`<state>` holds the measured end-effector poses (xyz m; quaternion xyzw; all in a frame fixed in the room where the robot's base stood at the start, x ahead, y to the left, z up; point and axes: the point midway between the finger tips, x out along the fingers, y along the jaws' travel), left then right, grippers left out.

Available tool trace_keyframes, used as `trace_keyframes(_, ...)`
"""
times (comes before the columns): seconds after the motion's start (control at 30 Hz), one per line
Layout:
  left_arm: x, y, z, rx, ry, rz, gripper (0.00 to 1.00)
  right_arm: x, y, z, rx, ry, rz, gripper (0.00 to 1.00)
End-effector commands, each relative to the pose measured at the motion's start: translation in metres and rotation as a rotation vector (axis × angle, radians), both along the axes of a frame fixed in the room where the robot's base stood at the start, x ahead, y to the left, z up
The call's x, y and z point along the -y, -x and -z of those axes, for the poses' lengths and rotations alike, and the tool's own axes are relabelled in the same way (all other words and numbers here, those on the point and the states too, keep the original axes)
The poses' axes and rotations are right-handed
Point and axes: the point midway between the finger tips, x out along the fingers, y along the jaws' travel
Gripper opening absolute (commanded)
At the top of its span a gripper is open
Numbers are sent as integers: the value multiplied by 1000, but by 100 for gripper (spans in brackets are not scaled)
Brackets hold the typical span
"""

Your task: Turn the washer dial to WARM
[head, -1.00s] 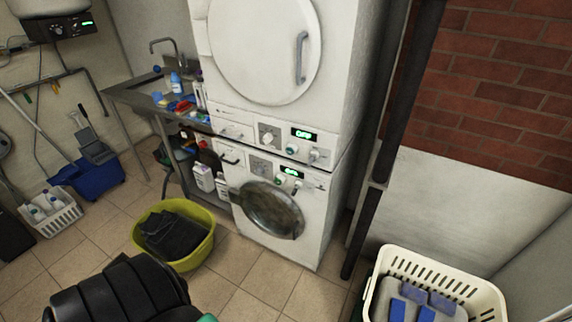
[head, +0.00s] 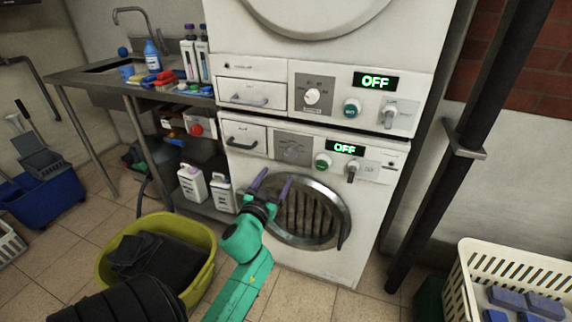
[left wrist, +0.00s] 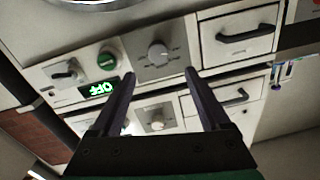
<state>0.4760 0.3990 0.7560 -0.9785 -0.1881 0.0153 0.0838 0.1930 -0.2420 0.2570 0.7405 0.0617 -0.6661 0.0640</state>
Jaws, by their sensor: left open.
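The washer is the lower of two stacked white machines, with a round glass door (head: 305,212). Its dial (head: 290,151) is a round knob on a grey plate; in the left wrist view the dial (left wrist: 158,53) shows upside down, beyond and between my fingers. The lettering around it is too small to read. The washer display (head: 344,148) reads OFF in green. My left gripper (head: 274,179) is open and empty, in front of the door's upper left and below the dial; it also shows in the left wrist view (left wrist: 160,76), apart from the dial. My right gripper is not in view.
Beside the dial are a green button (head: 323,160), a lever knob (head: 353,170) and a drawer (head: 245,136). The upper machine has a similar dial (head: 312,96) and OFF display (head: 376,81). A yellow-green tub (head: 203,262) stands on the left; a dark pipe (head: 462,160) is on the right.

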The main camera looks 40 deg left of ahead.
Motion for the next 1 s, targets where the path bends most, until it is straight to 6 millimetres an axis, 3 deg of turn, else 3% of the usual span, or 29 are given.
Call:
trace_keyframes(0.2, -23, -56, 0, 1, -3, 0, 80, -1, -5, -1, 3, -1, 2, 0)
trace_keyframes(0.33, -32, -79, 1, 1, -1, -1, 80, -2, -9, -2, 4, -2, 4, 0)
trace_keyframes(0.47, -36, -90, 1, -1, -1, 0, 80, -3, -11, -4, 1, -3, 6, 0)
trace_keyframes(0.7, -37, -91, 1, -2, 0, 0, 80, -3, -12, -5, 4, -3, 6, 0)
trace_keyframes(0.9, -36, -91, 1, -2, 1, 0, 3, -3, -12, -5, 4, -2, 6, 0)
trace_keyframes(1.0, -36, -91, 1, -2, 0, 0, 0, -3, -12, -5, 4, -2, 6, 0)
